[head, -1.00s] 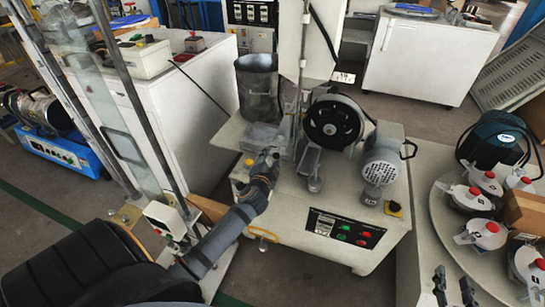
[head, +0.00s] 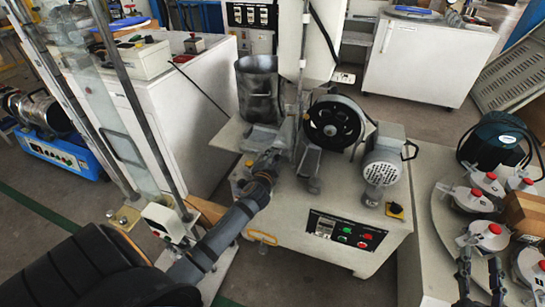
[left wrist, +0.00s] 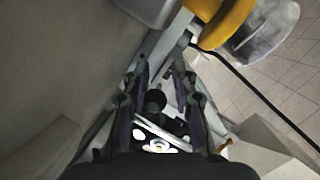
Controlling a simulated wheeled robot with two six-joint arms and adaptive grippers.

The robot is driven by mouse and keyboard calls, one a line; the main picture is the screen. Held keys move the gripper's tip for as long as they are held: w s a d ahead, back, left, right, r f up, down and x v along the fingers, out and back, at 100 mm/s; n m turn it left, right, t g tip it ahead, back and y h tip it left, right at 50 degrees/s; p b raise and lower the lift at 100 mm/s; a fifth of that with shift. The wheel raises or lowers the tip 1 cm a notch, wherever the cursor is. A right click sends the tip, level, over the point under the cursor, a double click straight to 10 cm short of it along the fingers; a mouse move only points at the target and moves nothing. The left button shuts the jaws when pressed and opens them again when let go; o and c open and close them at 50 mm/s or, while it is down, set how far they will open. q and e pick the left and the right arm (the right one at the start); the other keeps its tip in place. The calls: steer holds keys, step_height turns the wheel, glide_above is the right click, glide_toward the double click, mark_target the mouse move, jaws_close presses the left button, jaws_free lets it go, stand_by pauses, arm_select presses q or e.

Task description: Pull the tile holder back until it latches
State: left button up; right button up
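The abrasion-type machine (head: 325,215) stands in the middle of the head view, with a black wheel and a motor on top. A grey metal bracket (head: 311,165) stands below the wheel; I cannot tell whether it is the tile holder. My left gripper (head: 271,158) is over the machine's top, left of the bracket. In the left wrist view its two fingers (left wrist: 160,85) are apart, with a dark round part (left wrist: 155,101) seen between them. No grip on it shows. My right gripper (head: 480,262) points up, its fingers apart and empty, by the round table.
A grey metal bucket (head: 257,88) stands behind my left gripper. A tall clear-panelled frame (head: 118,110) stands at the left.

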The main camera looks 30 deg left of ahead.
arm_select(q)
steer(key=shift+w+r, duration=0.15)
steer(key=shift+r, duration=0.2)
jaws_close()
steer(key=shift+r, duration=0.15)
steer(key=shift+w, duration=0.1)
steer(key=shift+r, duration=0.1)
steer(key=shift+o, duration=0.4)
jaws_free()
steer(key=o, duration=0.7)
steer(key=shift+s+f, duration=0.2)
steer(key=shift+f, duration=0.1)
steer(key=v, duration=1.2)
